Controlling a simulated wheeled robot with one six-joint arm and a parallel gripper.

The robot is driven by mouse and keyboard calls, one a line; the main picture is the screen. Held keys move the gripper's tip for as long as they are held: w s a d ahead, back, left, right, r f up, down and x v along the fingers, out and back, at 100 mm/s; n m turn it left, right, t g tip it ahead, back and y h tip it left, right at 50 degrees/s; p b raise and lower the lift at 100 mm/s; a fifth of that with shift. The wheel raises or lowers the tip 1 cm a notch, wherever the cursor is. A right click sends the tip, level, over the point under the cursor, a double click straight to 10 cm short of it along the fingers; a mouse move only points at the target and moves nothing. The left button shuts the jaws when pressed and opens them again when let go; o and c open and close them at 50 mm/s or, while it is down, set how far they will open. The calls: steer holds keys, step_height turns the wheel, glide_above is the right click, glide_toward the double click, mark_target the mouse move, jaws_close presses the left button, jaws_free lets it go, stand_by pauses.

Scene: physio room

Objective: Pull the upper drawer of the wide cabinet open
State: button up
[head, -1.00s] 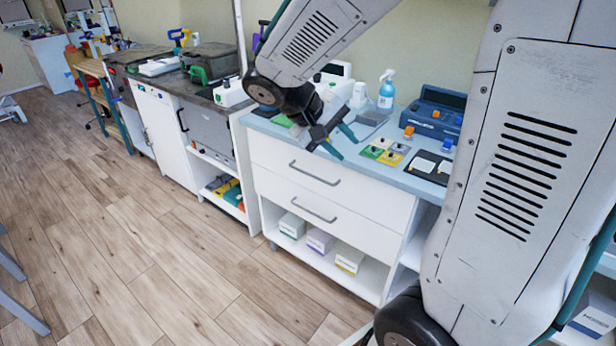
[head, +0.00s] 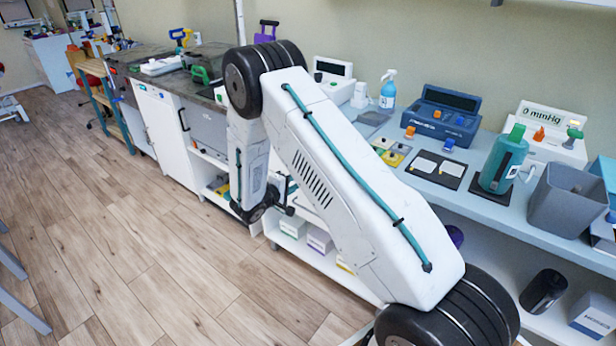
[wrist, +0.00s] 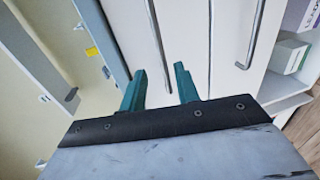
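The wide cabinet is white with a pale blue top (head: 490,214); in the head view my arm hides most of its drawer fronts. In the wrist view, turned sideways, the upper drawer (wrist: 188,35) lies nearer the worktop and appears closed. Its grey bar handle (wrist: 155,35) runs down the picture. The lower drawer (wrist: 232,70) has its own handle (wrist: 252,35). My gripper (wrist: 159,67) is open, with teal fingers apart. The upper handle's near end shows between the fingers; I cannot tell whether they reach around it. In the head view my gripper (head: 284,203) is at the cabinet front, partly hidden.
The worktop carries a spray bottle (head: 388,90), a blue device (head: 442,115), a teal bottle (head: 503,160) and a grey bin (head: 565,200). Boxes (head: 320,239) sit on the open shelf below the drawers. The wooden floor (head: 130,250) in front is clear.

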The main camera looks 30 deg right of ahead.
steer(key=x, duration=0.7)
steer(key=shift+d, duration=0.35)
steer(key=shift+w+f, duration=0.1)
jaws_close()
